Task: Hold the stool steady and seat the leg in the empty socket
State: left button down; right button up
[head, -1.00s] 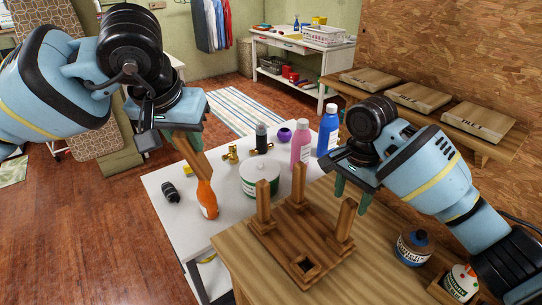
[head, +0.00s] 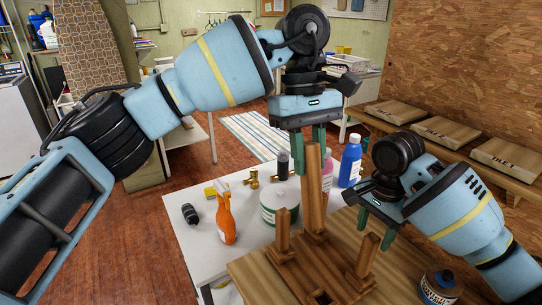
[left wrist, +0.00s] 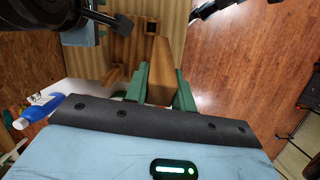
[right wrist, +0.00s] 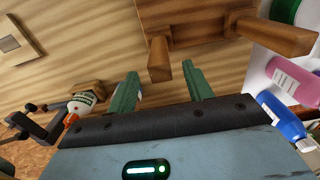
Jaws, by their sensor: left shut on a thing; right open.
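The wooden stool (head: 303,268) lies upside down on the wooden bench top, legs up. Its left leg (head: 283,232) and right leg (head: 366,258) stand upright; the far leg is largely hidden. The empty square socket (head: 320,298) is at the near corner, and it shows in the left wrist view (left wrist: 150,27). My left gripper (head: 308,145) is shut on the loose leg (head: 313,185), held upright above the stool; it also shows in the left wrist view (left wrist: 161,75). My right gripper (head: 376,228) is open, its fingers either side of the right leg's top, with gaps visible.
A white table behind holds an orange spray bottle (head: 227,220), a white tub (head: 279,204), a pink bottle and a blue bottle (head: 351,160). Flat boxes (head: 440,131) lie on a shelf at right.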

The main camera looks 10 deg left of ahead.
aim_at(367, 252)
pick_arm(q)
jog(key=shift+s+d+r+n+g+h, duration=0.1)
jog(key=shift+d+r+n+g+h, duration=0.15)
jog(key=shift+d, duration=0.5)
jog(key=shift+s+d+r+n+g+h, duration=0.1)
jog(key=shift+d+n+h, duration=0.2)
jog(key=shift+d, duration=0.45)
pick_arm(e)
jog(key=shift+f, duration=3.75)
grip_shut()
